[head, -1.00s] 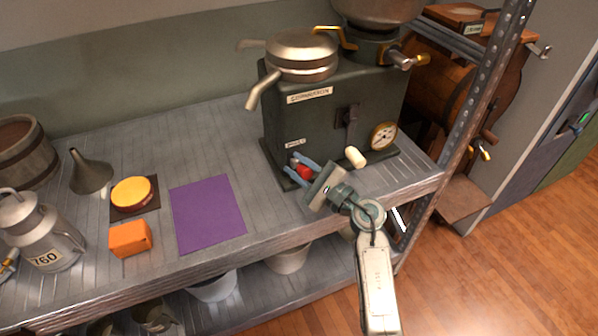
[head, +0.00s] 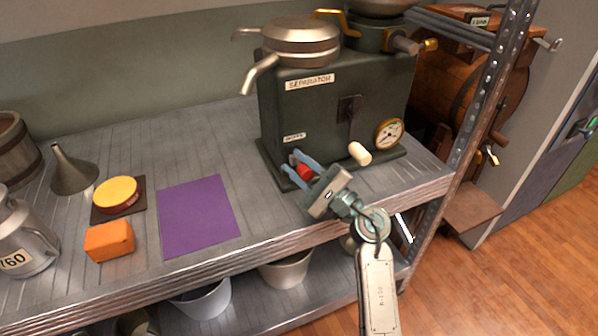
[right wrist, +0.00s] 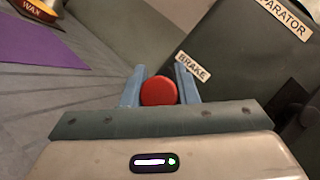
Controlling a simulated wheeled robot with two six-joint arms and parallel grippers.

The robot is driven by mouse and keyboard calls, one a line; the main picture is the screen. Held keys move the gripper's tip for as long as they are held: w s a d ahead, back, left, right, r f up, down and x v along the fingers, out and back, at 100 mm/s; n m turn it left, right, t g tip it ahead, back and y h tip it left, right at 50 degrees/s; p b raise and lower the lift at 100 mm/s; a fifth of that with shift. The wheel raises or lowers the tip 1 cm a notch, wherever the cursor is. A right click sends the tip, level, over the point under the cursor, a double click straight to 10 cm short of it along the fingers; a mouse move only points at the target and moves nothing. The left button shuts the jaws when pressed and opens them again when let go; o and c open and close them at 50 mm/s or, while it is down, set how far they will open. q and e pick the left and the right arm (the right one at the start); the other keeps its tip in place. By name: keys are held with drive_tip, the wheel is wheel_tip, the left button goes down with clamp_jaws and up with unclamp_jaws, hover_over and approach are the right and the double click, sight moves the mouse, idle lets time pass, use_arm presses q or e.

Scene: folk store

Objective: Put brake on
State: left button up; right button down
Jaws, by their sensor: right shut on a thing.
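The dark green separator (head: 330,110) stands on the metal shelf, with a "BRAKE" label (right wrist: 193,69) low on its front left. The red brake knob (head: 305,172) sits below that label. My right gripper (head: 303,166) has its blue fingers on either side of the knob and is shut on it. In the right wrist view the knob's round red face (right wrist: 158,91) shows between the two fingers. What lies behind the knob is hidden there. My left gripper is not in view.
A crank with a cream handle (head: 360,153) and a dial (head: 389,133) are right of my gripper. Left on the shelf are a purple mat (head: 199,215), an orange block (head: 109,241), yellow wax (head: 116,195), a funnel (head: 73,169) and a milk can (head: 22,240). A metal post (head: 487,95) stands at the right.

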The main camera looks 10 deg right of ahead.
drive_tip(key=c, duration=1.1)
unclamp_jaws()
drive_tip(key=b+v, duration=0.1)
drive_tip(key=v, duration=0.8)
drive_tip(key=shift+s+f+b, duration=0.1)
drive_tip(key=shift+f+b, duration=0.1)
drive_tip(key=shift+b, duration=0.15)
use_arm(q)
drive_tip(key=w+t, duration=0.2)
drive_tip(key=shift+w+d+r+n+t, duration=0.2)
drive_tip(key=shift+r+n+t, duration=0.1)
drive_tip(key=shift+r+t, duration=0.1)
use_arm(e)
drive_tip(key=shift+v, duration=0.8)
drive_tip(key=shift+r, duration=0.15)
drive_tip(key=shift+c, duration=0.5)
